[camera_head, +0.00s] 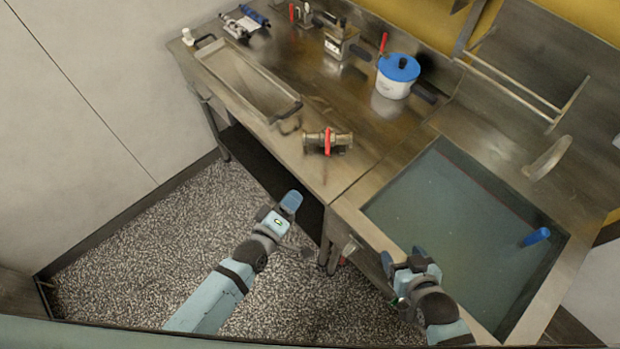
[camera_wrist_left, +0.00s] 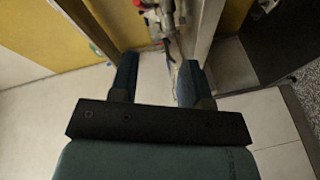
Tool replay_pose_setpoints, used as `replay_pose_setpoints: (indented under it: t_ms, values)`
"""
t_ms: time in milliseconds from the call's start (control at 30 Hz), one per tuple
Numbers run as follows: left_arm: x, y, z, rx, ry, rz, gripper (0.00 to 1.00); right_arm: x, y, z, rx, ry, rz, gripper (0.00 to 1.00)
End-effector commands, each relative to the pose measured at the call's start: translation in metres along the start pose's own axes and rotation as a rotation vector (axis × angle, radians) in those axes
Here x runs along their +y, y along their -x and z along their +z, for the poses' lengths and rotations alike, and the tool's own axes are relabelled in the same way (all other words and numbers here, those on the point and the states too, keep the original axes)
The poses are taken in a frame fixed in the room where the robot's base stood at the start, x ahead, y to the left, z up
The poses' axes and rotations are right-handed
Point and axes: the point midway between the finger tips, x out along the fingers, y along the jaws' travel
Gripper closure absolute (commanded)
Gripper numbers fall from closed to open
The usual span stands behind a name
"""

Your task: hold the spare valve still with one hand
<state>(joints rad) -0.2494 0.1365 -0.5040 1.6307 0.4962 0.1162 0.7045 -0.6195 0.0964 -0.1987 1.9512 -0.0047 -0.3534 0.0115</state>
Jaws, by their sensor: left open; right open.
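The spare valve (camera_head: 328,142) looks like a brass fitting with a red handle. It lies on the steel worktop near its front edge, in the middle of the head view. My left gripper (camera_head: 291,200) is open and empty, in front of the worktop and short of the valve. In the left wrist view, its two fingers (camera_wrist_left: 157,80) stand apart with nothing between them. My right gripper (camera_head: 405,256) is open and empty, near the front edge of the sink. Neither gripper touches the valve.
A long steel tray (camera_head: 240,85) lies left of the valve. A white pot with a blue lid (camera_head: 397,72) stands behind it. The sink (camera_head: 470,225), with a blue-handled item (camera_head: 536,237), is at the right. The worktop around the valve is mostly clear.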

Motion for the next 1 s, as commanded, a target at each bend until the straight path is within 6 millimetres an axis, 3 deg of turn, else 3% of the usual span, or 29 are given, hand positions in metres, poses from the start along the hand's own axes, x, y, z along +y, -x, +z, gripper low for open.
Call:
replay_pose_setpoints:
  t_ms: [33, 100, 300, 467, 1000]
  values:
    - [0.007, -0.018, 0.003, 0.012, 0.128, 0.035, 0.57, 0.0, 0.0, 0.001, 0.0, 0.0, 0.0, 0.28]
    - [0.015, -0.036, 0.004, 0.026, 0.294, 0.072, 0.57, 0.0, -0.001, 0.001, 0.0, 0.0, 0.0, 0.28]
    - [0.024, -0.063, 0.006, 0.044, 0.559, 0.123, 0.57, 0.0, -0.001, 0.001, 0.0, 0.001, 0.0, 0.28]
    - [0.028, -0.077, 0.007, 0.046, 0.599, 0.124, 0.57, 0.001, -0.001, 0.001, 0.0, 0.001, 0.0, 0.28]
    - [0.037, -0.169, -0.001, 0.045, 0.593, 0.123, 0.57, 0.001, -0.001, 0.001, 0.0, 0.001, 0.001, 0.28]
